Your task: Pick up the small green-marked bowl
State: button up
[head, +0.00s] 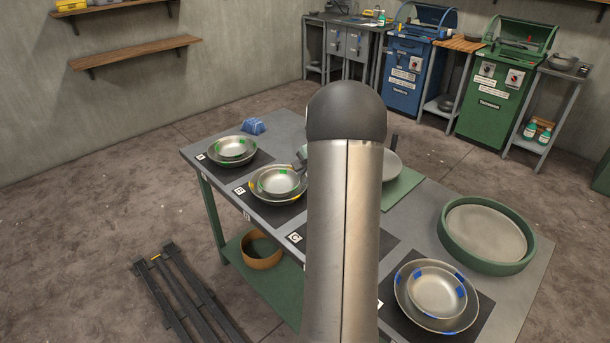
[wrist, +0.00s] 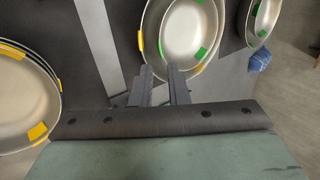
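A small steel bowl with green marks (head: 278,182) sits inside a larger steel bowl with yellow marks (head: 257,194) on mat B. In the wrist view, the small green-marked bowl (wrist: 190,35) and the larger yellow-marked bowl (wrist: 151,40) are at top centre. My gripper (wrist: 162,72) is open, its two fingers apart, with the tips at the near side of these bowls' rims. I cannot tell whether they touch. In the head view my arm hides most of the gripper; a dark part shows just right of the small bowl.
Green-marked bowls (head: 232,148) stand on mat A, blue-marked bowls (head: 436,292) at the front right. A yellow-marked bowl (wrist: 25,100) is at left in the wrist view. A green-rimmed round tray (head: 450,240) and a blue object (head: 253,126) also stand on the table (head: 390,225). My arm hides the table's middle.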

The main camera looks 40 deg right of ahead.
jog(key=b+x, duration=0.2)
jog(key=x, duration=0.4)
jog(key=shift+s+a, duration=0.1)
jog(key=shift+w+f+b, duration=0.45)
jog(key=shift+f+b, duration=0.05)
jog(key=shift+f, duration=0.05)
jog(key=shift+b+x, duration=0.9)
jog(key=shift+x, duration=0.4)
dwell(0.5)
grip_shut()
dwell(1.9)
dwell(0.3)
jog(key=shift+r+p, duration=0.75)
jog(key=shift+r, duration=0.8)
